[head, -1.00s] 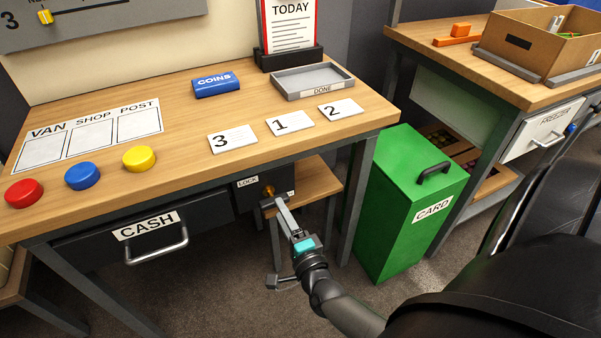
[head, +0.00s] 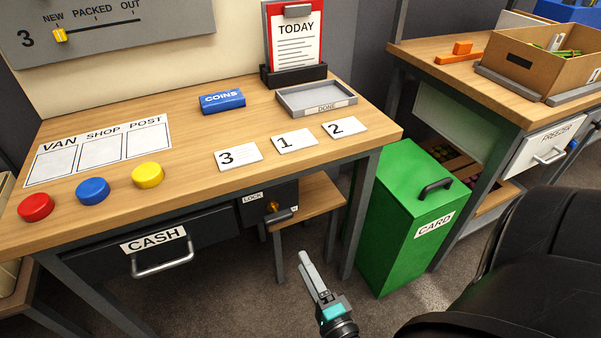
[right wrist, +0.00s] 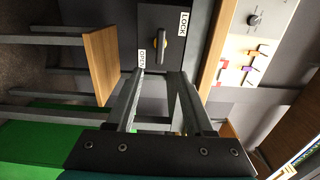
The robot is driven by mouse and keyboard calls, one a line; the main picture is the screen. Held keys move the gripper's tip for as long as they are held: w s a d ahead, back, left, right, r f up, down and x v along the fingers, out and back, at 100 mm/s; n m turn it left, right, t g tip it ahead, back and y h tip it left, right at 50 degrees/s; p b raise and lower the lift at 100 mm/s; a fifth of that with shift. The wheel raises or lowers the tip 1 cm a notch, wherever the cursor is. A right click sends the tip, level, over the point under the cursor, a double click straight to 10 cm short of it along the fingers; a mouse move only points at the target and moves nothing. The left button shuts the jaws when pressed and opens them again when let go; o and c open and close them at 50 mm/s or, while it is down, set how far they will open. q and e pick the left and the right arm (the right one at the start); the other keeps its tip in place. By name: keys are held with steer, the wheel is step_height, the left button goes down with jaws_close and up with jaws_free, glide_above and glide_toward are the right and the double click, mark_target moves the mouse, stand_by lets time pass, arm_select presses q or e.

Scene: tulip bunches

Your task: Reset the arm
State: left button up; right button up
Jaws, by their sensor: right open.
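My right gripper (head: 309,273) is at the lower middle of the head view, in front of and below the desk. It is open, with nothing between its fingers. In the right wrist view its fingers (right wrist: 155,80) point toward the lock panel, with a clear gap short of it. The lock (head: 273,206) has a brass-coloured centre and a dark handle, on a dark panel under the desk's right end. In the right wrist view the lock (right wrist: 160,42) sits between the labels LOCK and OPEN. My left gripper is not in view.
The cash drawer (head: 160,255) with its bar handle is left of the lock. A green CARD bin (head: 400,215) stands right of the desk. A wooden stool (head: 318,196) stands under the desk's right end. The desk (head: 195,180) holds buttons, cards and a grey tray (head: 318,98).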

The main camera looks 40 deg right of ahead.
steer(key=s+a+f+n+g+y+p, duration=0.1)
steer(key=s+a+f+n+g+y, duration=0.15)
steer(key=f+n, duration=0.45)
steer(key=s+a+f+n+g+y+p, duration=0.2)
steer(key=f+n+g, duration=0.25)
steer(key=f, duration=0.45)
arm_select(q)
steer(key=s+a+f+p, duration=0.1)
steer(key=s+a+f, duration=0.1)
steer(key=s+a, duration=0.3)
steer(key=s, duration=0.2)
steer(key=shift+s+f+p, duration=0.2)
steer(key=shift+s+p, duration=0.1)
steer(key=shift+p, duration=0.05)
arm_select(e)
steer(key=s+d+f+n+g, duration=0.1)
steer(key=s+f+n+g, duration=0.3)
steer(key=s, duration=0.4)
steer(key=s+d+f+n+g, duration=0.2)
steer(key=s+f+n+g, duration=0.2)
steer(key=s+f+n, duration=0.2)
steer(key=shift+s+d+f+n+h, duration=0.3)
steer(key=shift+s+f+n+h, duration=0.05)
steer(key=shift+s+n, duration=0.6)
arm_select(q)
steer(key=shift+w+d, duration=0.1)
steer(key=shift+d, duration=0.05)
arm_select(e)
steer(key=shift+w, duration=0.15)
